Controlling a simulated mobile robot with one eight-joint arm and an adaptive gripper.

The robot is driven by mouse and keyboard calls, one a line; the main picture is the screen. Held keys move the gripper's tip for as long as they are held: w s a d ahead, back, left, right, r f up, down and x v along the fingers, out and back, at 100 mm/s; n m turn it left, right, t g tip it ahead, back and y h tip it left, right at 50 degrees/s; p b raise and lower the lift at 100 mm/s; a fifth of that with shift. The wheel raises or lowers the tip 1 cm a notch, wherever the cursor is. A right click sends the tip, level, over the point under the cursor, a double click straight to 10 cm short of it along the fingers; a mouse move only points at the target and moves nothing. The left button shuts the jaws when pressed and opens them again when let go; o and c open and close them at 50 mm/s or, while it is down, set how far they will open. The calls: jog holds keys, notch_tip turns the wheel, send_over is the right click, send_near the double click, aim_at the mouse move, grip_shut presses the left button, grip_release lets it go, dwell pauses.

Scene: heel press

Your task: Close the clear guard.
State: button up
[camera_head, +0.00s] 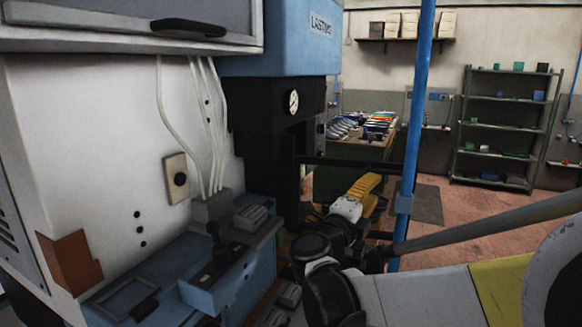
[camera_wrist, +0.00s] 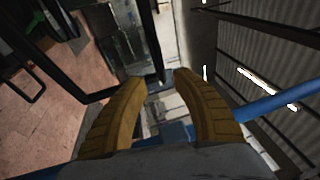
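The lasting press (camera_head: 283,97) stands in the middle of the head view, with a blue top and a dark body. A thin black bar (camera_head: 345,161) runs right from it, and looks like the top edge of the clear guard; the clear pane is hard to make out. In the wrist view a black frame bar (camera_wrist: 152,42) comes down to just between and beyond my fingertips. My gripper (camera_wrist: 163,80) has its two yellow fingers apart with nothing between them. It also shows in the head view (camera_head: 369,186), just below the bar; I cannot tell whether they touch.
A blue post (camera_head: 415,130) stands close to the right of my gripper. A blue control console (camera_head: 225,270) with a lever lies at the lower left. A loaded table (camera_head: 358,140) and green shelves (camera_head: 505,128) stand behind, with open floor before the shelves.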

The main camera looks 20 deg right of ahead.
aim_at(386, 173)
jog(key=b+x, duration=0.2)
jog(key=x, duration=0.7)
jog(key=shift+d+r, duration=0.2)
jog(key=shift+d, duration=0.15)
jog(key=shift+c, duration=0.5)
grip_shut()
